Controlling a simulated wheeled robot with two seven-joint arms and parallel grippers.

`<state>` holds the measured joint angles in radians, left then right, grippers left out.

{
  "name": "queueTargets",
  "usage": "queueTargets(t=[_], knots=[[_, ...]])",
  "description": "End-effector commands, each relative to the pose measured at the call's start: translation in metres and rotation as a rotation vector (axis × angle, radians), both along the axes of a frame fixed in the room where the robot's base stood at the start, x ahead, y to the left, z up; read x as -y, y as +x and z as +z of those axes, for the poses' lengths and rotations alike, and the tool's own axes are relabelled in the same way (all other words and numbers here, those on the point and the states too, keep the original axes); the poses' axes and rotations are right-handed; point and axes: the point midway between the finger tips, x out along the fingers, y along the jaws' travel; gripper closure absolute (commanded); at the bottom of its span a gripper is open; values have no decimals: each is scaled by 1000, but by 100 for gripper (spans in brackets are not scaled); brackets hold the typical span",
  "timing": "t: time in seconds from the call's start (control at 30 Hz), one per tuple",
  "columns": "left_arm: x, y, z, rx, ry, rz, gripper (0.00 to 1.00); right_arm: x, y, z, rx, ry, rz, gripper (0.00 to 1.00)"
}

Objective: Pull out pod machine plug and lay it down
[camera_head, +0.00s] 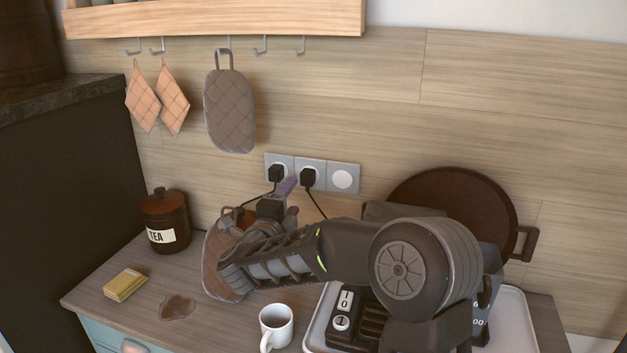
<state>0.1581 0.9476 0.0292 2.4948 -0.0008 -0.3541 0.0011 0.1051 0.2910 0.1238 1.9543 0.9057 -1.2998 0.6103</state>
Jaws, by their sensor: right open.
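A wall socket strip (342,179) has three outlets. One black plug (277,173) sits in the left outlet and another black plug (308,177) in the middle one. The right outlet is empty. A dark cord hangs from each plug. I cannot tell which cord belongs to the pod machine; the cords run down behind my arm. My right gripper (279,196) is open and empty, just below the left plug, with its fingertips near the cords. Whether it touches a plug or cord is unclear. My left gripper is not in view.
My right arm hides much of the counter's right side. A grey tray (317,327) bears a dark appliance (371,322). A white mug (276,327), a quilted mitt (219,268), a yellow sponge (125,285), a brown spill (177,306) and a tea jar (165,221) are around.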

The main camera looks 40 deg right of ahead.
Motion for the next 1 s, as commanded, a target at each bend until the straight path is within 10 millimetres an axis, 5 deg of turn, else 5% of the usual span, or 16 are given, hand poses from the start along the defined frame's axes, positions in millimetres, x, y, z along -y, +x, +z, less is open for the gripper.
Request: queueTargets(t=[0.57,1.0], knots=[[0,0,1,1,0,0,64,8,-2,4,25,10,-25,42],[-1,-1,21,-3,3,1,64,47,25,6,23,9,-27,42]])
